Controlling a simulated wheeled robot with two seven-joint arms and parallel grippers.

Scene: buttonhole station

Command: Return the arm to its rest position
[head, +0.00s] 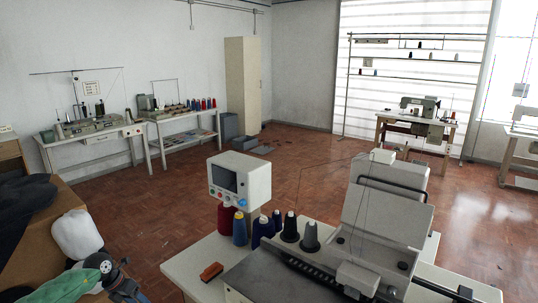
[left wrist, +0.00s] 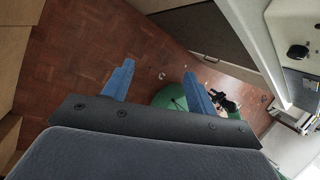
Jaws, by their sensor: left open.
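My left gripper (left wrist: 157,80) shows in the left wrist view with its two blue fingers apart and nothing between them. Beyond the fingers lie the red-brown floor and a green rounded thing (left wrist: 168,98), partly hidden by the right finger and the gripper body. My right gripper is in neither view.
A sewing machine (head: 380,215) with thread cones and a white control box (head: 240,177) fills the near table (head: 180,266). Dark cloth (head: 25,207) and a green thing (head: 50,286) are at left. Floor behind is largely clear.

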